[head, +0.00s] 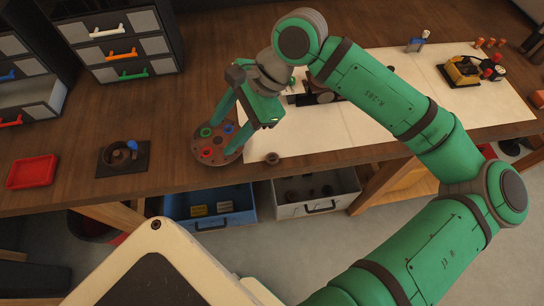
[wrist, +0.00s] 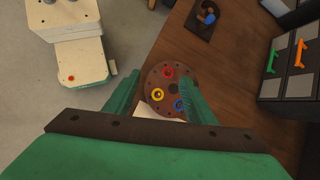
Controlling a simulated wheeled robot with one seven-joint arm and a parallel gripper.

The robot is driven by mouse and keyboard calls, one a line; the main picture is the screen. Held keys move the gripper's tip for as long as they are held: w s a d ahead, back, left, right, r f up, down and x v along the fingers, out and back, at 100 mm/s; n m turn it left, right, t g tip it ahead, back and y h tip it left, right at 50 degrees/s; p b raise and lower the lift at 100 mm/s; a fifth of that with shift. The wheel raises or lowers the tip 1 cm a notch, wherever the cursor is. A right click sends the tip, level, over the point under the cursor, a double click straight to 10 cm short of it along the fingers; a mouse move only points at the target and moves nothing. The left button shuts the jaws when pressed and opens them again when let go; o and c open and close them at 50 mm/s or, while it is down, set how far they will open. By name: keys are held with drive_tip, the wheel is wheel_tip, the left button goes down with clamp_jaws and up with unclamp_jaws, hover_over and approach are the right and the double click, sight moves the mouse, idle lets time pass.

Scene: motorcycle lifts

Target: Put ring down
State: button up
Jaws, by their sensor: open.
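A round brown plate (head: 220,157) with coloured rings lies on the table near its front edge. In the head view, a green ring (head: 206,132), a blue ring (head: 228,128) and a red ring (head: 207,153) show on it. In the wrist view the plate (wrist: 150,79) carries a red ring (wrist: 168,72), a yellow ring (wrist: 157,94) and a blue ring (wrist: 179,105). My gripper (head: 223,137) is open, pointing down over the plate. In the wrist view its fingers (wrist: 159,79) stand apart, with nothing gripped between them. One finger covers part of the plate.
A small dark round part (head: 272,158) sits right of the plate by the table edge. A dark square mat (head: 108,170) with a cup-like thing and a red tray (head: 32,172) lie left. Drawers (head: 120,50) stand behind. A yellow machine (head: 462,71) stands far right on a pale sheet (head: 420,116).

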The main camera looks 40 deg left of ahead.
drive_tip(key=w+d+f+t+h, duration=0.2)
drive_tip(key=w+d+t+h, duration=0.2)
drive_tip(key=w+d, duration=0.4)
approach(272, 160)
drive_tip(key=f, duration=0.4)
drive_tip(key=s+f, duration=0.1)
drive_tip(key=f, duration=0.1)
drive_tip(key=shift+f, duration=0.1)
drive_tip(key=c, duration=1.3)
drive_tip(key=shift+o, duration=0.2)
drive_tip(key=shift+r, duration=0.7)
drive_tip(key=s+d+r, duration=0.9)
drive_tip(key=d+r, duration=0.1)
drive_tip(key=r, duration=0.1)
drive_tip(key=shift+d+r, duration=0.3)
drive_tip(key=shift+r, duration=0.05)
